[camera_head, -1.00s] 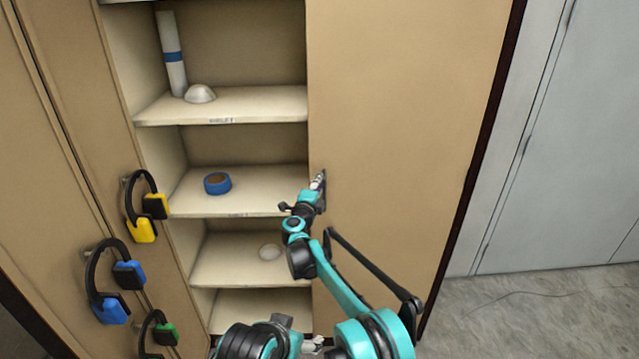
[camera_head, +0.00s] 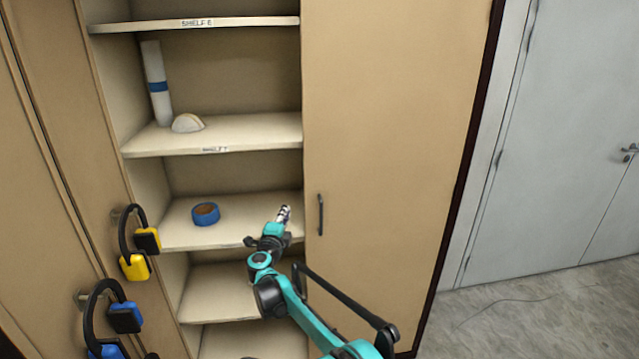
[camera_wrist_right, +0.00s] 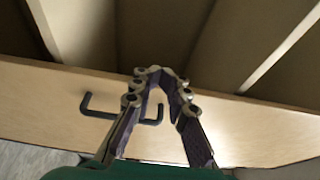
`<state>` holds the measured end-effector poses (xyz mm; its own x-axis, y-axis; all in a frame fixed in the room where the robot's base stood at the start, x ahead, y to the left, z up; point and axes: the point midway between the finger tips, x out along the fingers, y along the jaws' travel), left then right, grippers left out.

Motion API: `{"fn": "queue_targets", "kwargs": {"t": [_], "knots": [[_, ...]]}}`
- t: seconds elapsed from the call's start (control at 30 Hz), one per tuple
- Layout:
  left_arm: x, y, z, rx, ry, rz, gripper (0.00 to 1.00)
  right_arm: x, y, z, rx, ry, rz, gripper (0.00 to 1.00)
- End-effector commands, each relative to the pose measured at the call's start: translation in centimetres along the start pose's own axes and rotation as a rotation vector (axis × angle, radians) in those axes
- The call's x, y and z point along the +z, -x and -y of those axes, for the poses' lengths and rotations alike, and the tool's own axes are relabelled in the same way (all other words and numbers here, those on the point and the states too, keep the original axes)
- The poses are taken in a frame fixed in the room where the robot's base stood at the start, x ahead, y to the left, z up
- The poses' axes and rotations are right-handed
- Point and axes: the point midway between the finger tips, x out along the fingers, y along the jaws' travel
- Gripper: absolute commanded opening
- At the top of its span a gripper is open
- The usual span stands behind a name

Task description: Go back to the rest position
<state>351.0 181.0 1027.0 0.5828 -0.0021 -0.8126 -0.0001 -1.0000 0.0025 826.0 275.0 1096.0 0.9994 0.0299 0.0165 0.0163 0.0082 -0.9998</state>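My right gripper (camera_head: 284,213) is in front of the open shelves, just left of the closed door's dark handle (camera_head: 320,214) and apart from it. In the right wrist view, the fingertips of my right gripper (camera_wrist_right: 160,73) come together, with nothing held between them. The handle (camera_wrist_right: 98,112) shows behind the fingers there, partly hidden by them. My left gripper is out of view.
The tan cabinet door (camera_head: 400,130) stands on the right. A blue tape roll (camera_head: 205,213), a white dome (camera_head: 187,123) and a white tube (camera_head: 155,75) are on shelves. Yellow (camera_head: 134,266) and blue (camera_head: 125,316) earmuffs hang at left. A grey door (camera_head: 560,150) stands beyond.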

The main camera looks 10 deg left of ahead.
Motion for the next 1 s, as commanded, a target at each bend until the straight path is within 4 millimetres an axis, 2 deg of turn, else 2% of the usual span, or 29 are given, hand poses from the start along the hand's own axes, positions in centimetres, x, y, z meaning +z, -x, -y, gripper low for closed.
{"fn": "queue_targets", "kwargs": {"t": [0.07,0.13,0.27,0.3,0.4,0.53,0.67,0.77,0.87,1.0], "knots": [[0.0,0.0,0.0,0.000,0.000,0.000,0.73,-0.7,-0.1,1.2,-0.011,0.016,0.007,0.00],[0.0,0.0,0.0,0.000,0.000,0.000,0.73,-1.8,-0.2,3.3,-0.032,0.050,0.029,0.00],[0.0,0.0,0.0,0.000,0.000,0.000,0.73,-4.9,0.5,9.2,-0.087,0.172,0.107,0.00],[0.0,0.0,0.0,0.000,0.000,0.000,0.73,-6.0,1.0,11.1,-0.102,0.221,0.138,0.00],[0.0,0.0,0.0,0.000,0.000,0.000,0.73,-8.9,3.0,14.7,-0.125,0.352,0.212,0.00],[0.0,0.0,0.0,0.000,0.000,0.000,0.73,-12.7,6.7,17.4,-0.121,0.529,0.306,0.00],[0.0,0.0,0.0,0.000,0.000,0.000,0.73,-16.9,11.5,17.8,-0.077,0.708,0.394,0.00],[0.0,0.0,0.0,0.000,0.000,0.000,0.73,-20.4,15.9,16.6,-0.016,0.843,0.457,0.00],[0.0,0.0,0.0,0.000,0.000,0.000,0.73,-24.1,20.8,14.3,0.069,0.974,0.516,0.00],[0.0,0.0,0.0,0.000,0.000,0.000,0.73,-29.6,28.3,9.6,0.226,1.142,0.591,0.00]]}}
